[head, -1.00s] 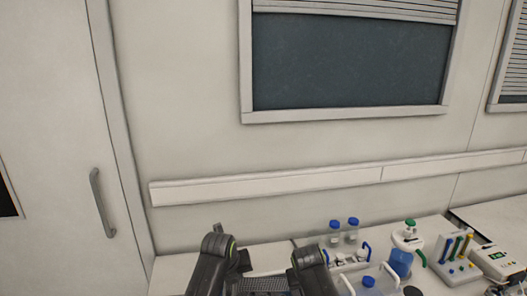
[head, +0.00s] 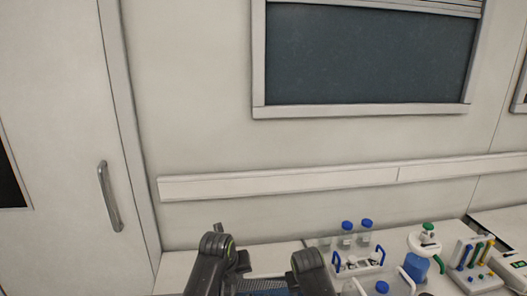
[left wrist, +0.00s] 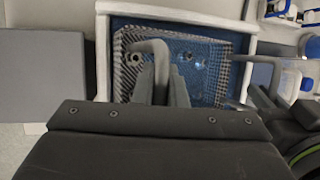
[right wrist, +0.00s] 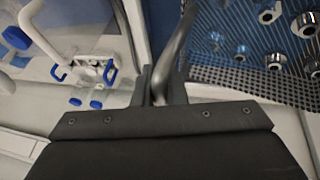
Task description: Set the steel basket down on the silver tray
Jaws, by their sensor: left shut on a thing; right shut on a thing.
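The steel basket (left wrist: 222,78) is a mesh basket with several small metal fittings in it. It also shows in the right wrist view (right wrist: 265,85), and its top edge shows low in the head view (head: 262,284). My left gripper (left wrist: 163,82) is shut on one bent handle of the basket. My right gripper (right wrist: 163,88) is shut on the other handle. Blue shows through the mesh, and a white-rimmed basin (left wrist: 247,50) surrounds the basket in the left wrist view. I cannot tell how high the basket is. A flat grey panel (left wrist: 42,75) lies to the left; I cannot tell whether it is the silver tray.
Right of my arms are blue-capped bottles (head: 347,236), a white rack with blue handles (head: 372,264), a blue container (head: 416,267) and a stand with coloured tubes (head: 474,262). The wall is behind the bench. The bench at the left (head: 172,272) looks clear.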

